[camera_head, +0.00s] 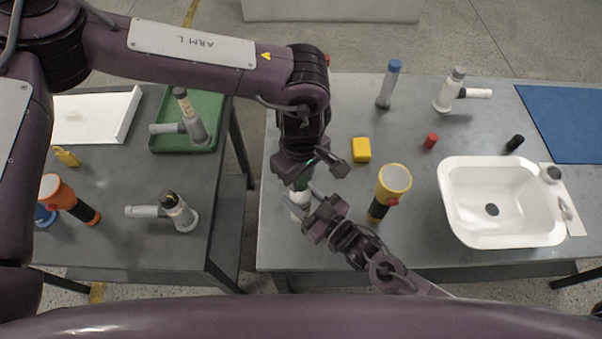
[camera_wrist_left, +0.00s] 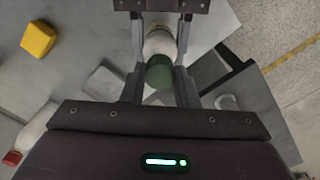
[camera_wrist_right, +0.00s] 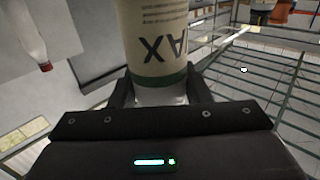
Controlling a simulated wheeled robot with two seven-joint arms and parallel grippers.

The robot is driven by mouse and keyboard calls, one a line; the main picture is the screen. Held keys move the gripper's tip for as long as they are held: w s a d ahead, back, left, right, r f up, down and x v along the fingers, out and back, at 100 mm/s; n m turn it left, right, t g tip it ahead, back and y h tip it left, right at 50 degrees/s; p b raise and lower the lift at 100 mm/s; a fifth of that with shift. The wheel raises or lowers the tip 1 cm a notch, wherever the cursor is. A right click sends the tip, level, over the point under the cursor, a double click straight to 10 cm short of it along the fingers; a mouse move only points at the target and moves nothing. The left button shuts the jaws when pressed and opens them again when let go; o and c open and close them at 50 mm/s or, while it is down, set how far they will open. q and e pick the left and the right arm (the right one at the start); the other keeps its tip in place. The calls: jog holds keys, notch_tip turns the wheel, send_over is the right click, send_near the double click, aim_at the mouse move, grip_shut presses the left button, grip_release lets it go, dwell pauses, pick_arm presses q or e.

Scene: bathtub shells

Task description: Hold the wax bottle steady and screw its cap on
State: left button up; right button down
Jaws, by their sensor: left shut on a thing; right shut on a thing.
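The cream wax bottle (camera_wrist_right: 155,35) carries dark upside-down lettering and a green band in the right wrist view. My right gripper (camera_head: 312,202) is shut on the bottle's pale end next to that band. The bottle also shows in the left wrist view (camera_wrist_left: 160,43), lined up with the green cap (camera_wrist_left: 159,74). My left gripper (camera_wrist_left: 159,80) is shut on the cap, with a finger on each side. In the head view the left gripper (camera_head: 302,178) is just above the right one and the two hide most of the bottle. Whether the cap is threaded on cannot be told.
On the grey table (camera_head: 420,240), a yellow block (camera_head: 361,150) and a yellow-and-black flashlight (camera_head: 392,185) stand right of my grippers. A gap separates the left table (camera_head: 110,245).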

pick_arm(q)
jog(key=m, duration=0.4)
jog(key=shift+w, duration=0.1)
jog(key=m, duration=0.3)
jog(key=shift+m, duration=0.3)
jog(key=o, duration=0.9)
jog(key=shift+o, duration=0.2)
jog(key=shift+r, duration=0.1)
jog(key=shift+r, duration=2.15)
jog(key=shift+c, duration=0.4)
